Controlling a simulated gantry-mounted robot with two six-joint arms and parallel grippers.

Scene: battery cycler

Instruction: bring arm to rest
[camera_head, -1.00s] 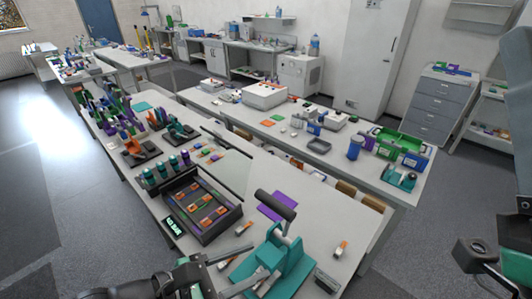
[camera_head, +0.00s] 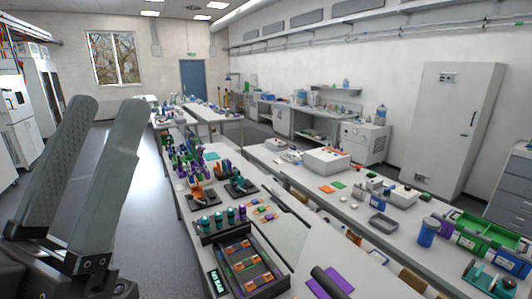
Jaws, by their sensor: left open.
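My left gripper (camera_head: 90,175) is raised close to the camera at the left of the head view. Its two long grey fingers point up and stand apart with nothing between them. It is over the floor, left of the near bench and clear of it. The battery cycler tray (camera_head: 250,268), a dark case with orange and purple parts, lies on the near bench at the bottom middle. A dark roller-like handle (camera_head: 325,281) shows at the bottom edge, its lower part cut off. My right gripper is out of view.
Teal-capped bottles (camera_head: 231,215) stand behind the cycler tray. A second bench carries a white box (camera_head: 327,160), a blue container (camera_head: 428,232) and a green crate (camera_head: 487,232). A tall white cabinet (camera_head: 458,130) stands at the back right. The floor aisle (camera_head: 115,130) at left is clear.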

